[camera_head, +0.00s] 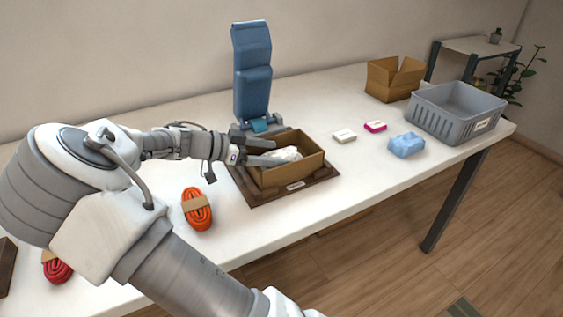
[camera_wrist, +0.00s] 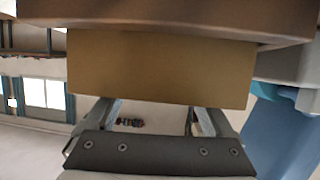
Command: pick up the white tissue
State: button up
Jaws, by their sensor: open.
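The white tissue (camera_head: 287,153) is a crumpled white heap inside the open cardboard box (camera_head: 304,171) in the head view. My gripper (camera_head: 276,152) is open, with its two fingers reaching over the left rim of the box, right beside the tissue. I cannot tell whether the fingers touch it. In the wrist view my gripper (camera_wrist: 155,112) shows two spread fingers with a plain tan box wall (camera_wrist: 160,68) beyond them. The tissue does not show in the wrist view.
The box stands on a dark wooden board (camera_head: 263,202). A blue padded stand (camera_head: 252,72) rises behind it. An orange cord bundle (camera_head: 197,209) lies to the left. A white packet (camera_head: 344,136), pink packet (camera_head: 375,126), blue bag (camera_head: 406,145) and grey bin (camera_head: 449,123) are to the right.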

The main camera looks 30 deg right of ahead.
aim_at(285, 151)
jog(key=b+x, duration=0.1)
jog(key=x, duration=0.1)
jog(key=b+x, duration=0.1)
jog(key=x, duration=0.2)
jog(key=shift+w+d+r, duration=0.1)
jog(key=shift+d+r, duration=0.1)
jog(key=shift+d, duration=0.05)
jog(key=shift+c, duration=0.3)
jog(key=shift+a, duration=0.1)
jog(key=c, duration=1)
